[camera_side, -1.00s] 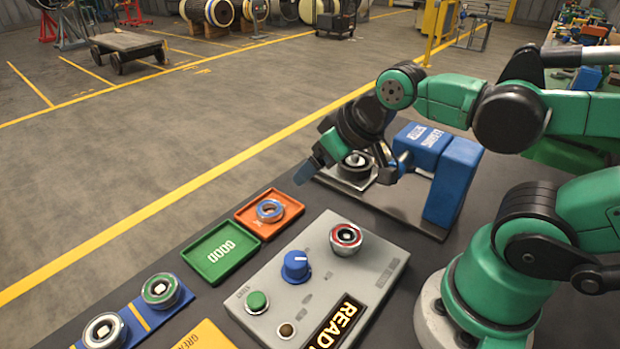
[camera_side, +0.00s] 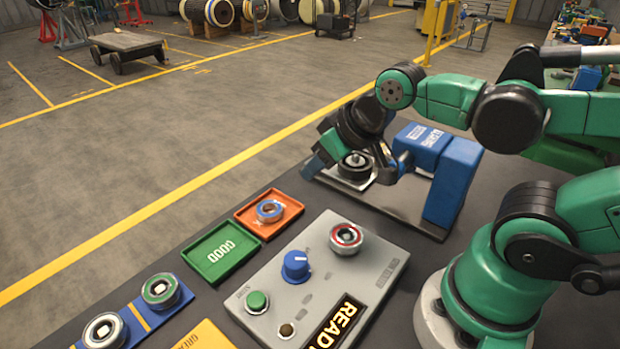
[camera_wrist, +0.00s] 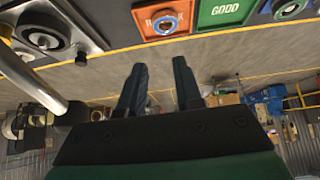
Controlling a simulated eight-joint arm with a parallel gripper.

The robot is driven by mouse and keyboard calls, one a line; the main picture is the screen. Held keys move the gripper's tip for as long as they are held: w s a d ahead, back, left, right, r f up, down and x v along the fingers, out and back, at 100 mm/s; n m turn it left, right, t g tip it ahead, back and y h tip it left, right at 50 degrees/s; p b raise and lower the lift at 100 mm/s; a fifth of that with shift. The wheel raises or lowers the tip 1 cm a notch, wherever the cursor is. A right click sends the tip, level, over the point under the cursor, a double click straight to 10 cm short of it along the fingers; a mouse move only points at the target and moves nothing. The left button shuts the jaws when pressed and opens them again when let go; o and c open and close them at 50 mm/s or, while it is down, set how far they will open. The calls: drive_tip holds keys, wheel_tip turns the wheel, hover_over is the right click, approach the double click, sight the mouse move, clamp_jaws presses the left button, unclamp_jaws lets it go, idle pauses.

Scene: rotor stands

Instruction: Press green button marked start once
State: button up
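The green button (camera_side: 257,301) is at the left end of the grey control box (camera_side: 330,280). A small label beside it is too blurred to read surely. The button stands raised in a metal collar, with nothing touching it. My gripper (camera_side: 314,168) is well beyond the box, at the far end of the table beside the black bearing fixture (camera_side: 356,167). In the wrist view my gripper (camera_wrist: 160,66) has its two fingers apart with nothing between them. The green button does not show in the wrist view.
The box also carries a blue knob (camera_side: 295,266), a red-rimmed round part (camera_side: 346,238), a brown button (camera_side: 286,330) and a display (camera_side: 338,322). An orange tray (camera_side: 243,222) with a ring and an empty green GOOD tray (camera_side: 211,276) lie beyond it. Bearings sit on a blue strip (camera_side: 132,322).

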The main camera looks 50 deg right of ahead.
clamp_jaws()
idle(1.4)
